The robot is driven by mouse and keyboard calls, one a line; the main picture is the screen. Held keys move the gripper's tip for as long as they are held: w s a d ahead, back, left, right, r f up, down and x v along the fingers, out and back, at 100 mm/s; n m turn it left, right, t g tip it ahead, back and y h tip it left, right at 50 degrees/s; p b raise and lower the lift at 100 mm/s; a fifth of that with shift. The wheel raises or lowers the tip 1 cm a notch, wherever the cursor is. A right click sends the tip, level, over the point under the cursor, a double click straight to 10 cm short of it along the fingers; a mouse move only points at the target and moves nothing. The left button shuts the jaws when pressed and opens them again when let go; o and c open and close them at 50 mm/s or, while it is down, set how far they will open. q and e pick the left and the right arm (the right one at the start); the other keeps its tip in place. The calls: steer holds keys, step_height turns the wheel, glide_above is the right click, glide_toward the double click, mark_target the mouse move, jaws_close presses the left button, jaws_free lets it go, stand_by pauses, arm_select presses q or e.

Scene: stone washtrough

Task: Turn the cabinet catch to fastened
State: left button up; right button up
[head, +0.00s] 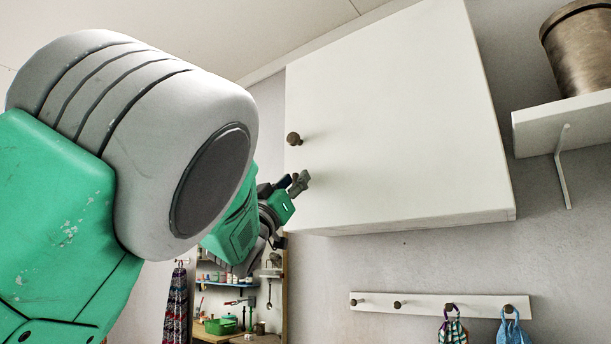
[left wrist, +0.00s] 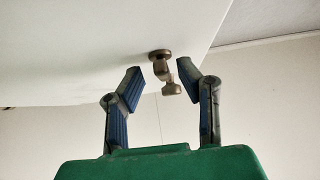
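The white cabinet (head: 390,130) hangs on the wall at upper right in the head view. A brown round knob-like fitting (head: 293,138) stands out near its left edge. My left gripper (head: 293,183) is below that fitting, close to the cabinet. In the left wrist view a brass catch-like fitting (left wrist: 162,68), with a round base and a bent stem ending in a knob, is fixed to the white cabinet (left wrist: 90,45). My left gripper (left wrist: 160,82) is open, its fingers either side of the fitting, with visible gaps. My right gripper is not in view.
A wall shelf (head: 570,122) with a metal pot (head: 580,50) is at upper right. A hook rail (head: 430,305) with hanging cloth items is below the cabinet. Shelves and a workbench show at lower middle. The wall between cabinet and rail is clear.

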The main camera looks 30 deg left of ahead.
arm_select(q)
steer(key=shift+a+r+y, duration=0.1)
steer(key=shift+a+y, duration=0.05)
steer(key=shift+y, duration=0.15)
steer(key=shift+w, duration=0.1)
jaws_close()
